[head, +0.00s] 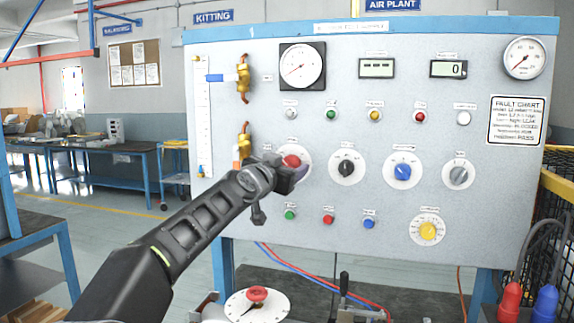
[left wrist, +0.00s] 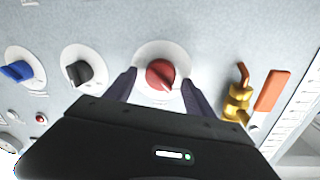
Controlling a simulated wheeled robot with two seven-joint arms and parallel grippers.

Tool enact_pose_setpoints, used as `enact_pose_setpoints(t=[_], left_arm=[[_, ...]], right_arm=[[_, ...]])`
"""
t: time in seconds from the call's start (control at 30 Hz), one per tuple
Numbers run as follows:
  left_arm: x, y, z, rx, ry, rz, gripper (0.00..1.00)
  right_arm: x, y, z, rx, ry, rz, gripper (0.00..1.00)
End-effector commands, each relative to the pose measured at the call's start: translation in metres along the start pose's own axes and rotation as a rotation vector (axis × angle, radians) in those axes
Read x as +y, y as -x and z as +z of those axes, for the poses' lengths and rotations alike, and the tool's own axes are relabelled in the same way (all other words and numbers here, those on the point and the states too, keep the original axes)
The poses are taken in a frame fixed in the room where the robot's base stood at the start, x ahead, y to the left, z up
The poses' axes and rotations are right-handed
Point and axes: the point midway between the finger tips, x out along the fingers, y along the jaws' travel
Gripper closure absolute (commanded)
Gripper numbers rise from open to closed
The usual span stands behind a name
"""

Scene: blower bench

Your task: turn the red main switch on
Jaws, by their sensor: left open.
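The red main switch (head: 291,161) is a round red knob on a white dial plate, on the left part of the upright panel (head: 380,215). In the left wrist view the red knob (left wrist: 160,74) shows with a pale pointer line on it. My left gripper (head: 297,172) is at the knob in the head view, partly covering its dial. In the left wrist view its two dark fingers (left wrist: 159,90) are apart, one on each side of the knob. I cannot tell whether they touch it. My right gripper is not in view.
A black knob (head: 346,167), a blue knob (head: 402,171) and a grey knob (head: 458,175) sit to the right. A brass valve with an orange handle (left wrist: 271,91) is close beside my left gripper. Buttons lie below.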

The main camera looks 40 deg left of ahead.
Motion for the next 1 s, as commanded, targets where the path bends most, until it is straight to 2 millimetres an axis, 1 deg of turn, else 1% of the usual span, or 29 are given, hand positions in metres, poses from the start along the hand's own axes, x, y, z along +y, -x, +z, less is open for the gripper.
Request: enact_pose_setpoints(t=[0.07, 0.1, 0.83, 1.0], left_arm=[[0.0001, 0.0002, 0.0001, 0.000, 0.000, 0.000, 0.37], [0.0001, 0.0002, 0.0001, 0.000, 0.000, 0.000, 0.39], [0.0000, 0.0004, -0.0001, 0.000, 0.000, 0.000, 0.98], [0.0000, 0.0004, -0.0002, 0.000, -0.005, 0.000, 0.98]], right_arm=[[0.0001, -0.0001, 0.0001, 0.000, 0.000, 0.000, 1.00], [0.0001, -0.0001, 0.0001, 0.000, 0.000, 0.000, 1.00], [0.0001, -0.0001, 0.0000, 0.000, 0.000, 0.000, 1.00], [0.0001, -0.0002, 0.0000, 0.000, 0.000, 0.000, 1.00]])
